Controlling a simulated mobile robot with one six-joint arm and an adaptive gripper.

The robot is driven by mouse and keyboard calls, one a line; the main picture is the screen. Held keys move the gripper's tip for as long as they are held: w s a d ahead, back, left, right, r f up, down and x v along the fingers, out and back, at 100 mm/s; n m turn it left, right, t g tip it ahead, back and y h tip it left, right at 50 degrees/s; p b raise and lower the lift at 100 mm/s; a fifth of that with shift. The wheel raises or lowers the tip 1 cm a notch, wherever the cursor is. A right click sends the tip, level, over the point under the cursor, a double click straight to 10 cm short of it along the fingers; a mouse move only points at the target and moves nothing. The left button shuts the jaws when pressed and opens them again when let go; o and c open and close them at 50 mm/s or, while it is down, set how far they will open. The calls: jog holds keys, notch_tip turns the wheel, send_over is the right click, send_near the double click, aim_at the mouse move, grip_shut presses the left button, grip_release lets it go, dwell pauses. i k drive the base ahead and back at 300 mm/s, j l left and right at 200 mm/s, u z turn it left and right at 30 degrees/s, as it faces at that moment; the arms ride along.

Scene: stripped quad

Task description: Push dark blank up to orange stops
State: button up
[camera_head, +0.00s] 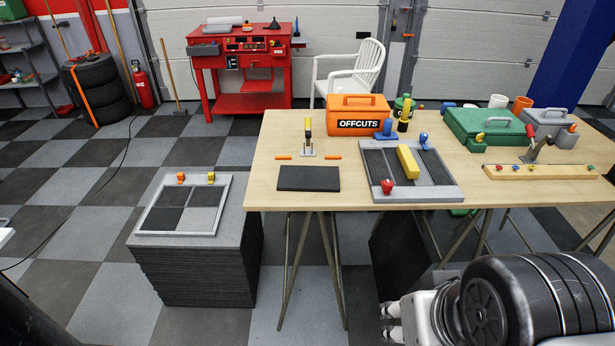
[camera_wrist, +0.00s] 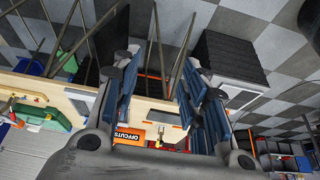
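The dark blank (camera_head: 308,178) is a flat dark rectangle lying near the front left edge of the wooden table. Two short orange stops lie behind it, a left stop (camera_head: 283,157) and a right stop (camera_head: 333,157), with a clear strip of wood between them and the blank. A yellow-handled toggle clamp (camera_head: 307,142) stands between the stops. My gripper (camera_wrist: 158,65) is open, its blue-padded fingers wide apart and nothing held. In the wrist view it is away from the table, which appears beyond the fingers.
A grey frame tray (camera_head: 376,198) with a yellow bar (camera_head: 408,161) stands right of the blank. Behind are an orange OFFCUTS box (camera_head: 358,103) and a green case (camera_head: 487,124). A stack of dark tiles (camera_head: 195,275) stands left of the table.

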aim_at(306, 178)
jog(key=i+j+z, duration=0.3)
jog(key=j, duration=0.15)
jog(key=i+j+z, duration=0.1)
jog(key=j+z, duration=0.2)
jog(key=j, duration=0.15)
jog(key=i+j+z, duration=0.1)
jog(key=j+z, duration=0.2)
jog(key=j, duration=0.2)
jog(key=j+z, duration=0.3)
jog(key=j, duration=0.2)
jog(key=i+j, duration=0.1)
jog(key=j, duration=0.4)
